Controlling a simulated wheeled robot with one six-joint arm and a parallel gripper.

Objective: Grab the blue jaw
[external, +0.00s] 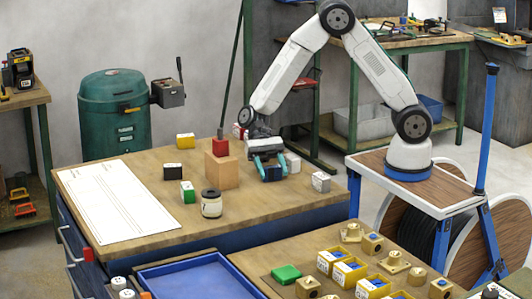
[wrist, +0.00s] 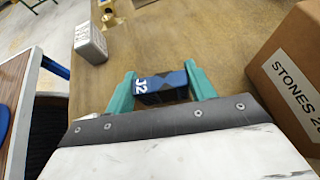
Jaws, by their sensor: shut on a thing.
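The blue jaw (wrist: 162,88) is a small blue and black block with a white mark reading like "J2" on its end. In the wrist view it sits between the two teal fingers of my gripper (wrist: 161,92), which are shut on it. In the external view my gripper (external: 268,164) is low over the wooden bench, just right of a cardboard box, with the blue jaw (external: 271,174) between its fingers. I cannot tell whether the jaw touches the bench top.
The cardboard box (external: 222,170) with a red block (external: 220,148) on it stands close to my gripper. A grey-white block (external: 321,182) lies to the right. Yellow, black and green blocks, a jar (external: 211,204) and a paper sheet (external: 118,202) are further left.

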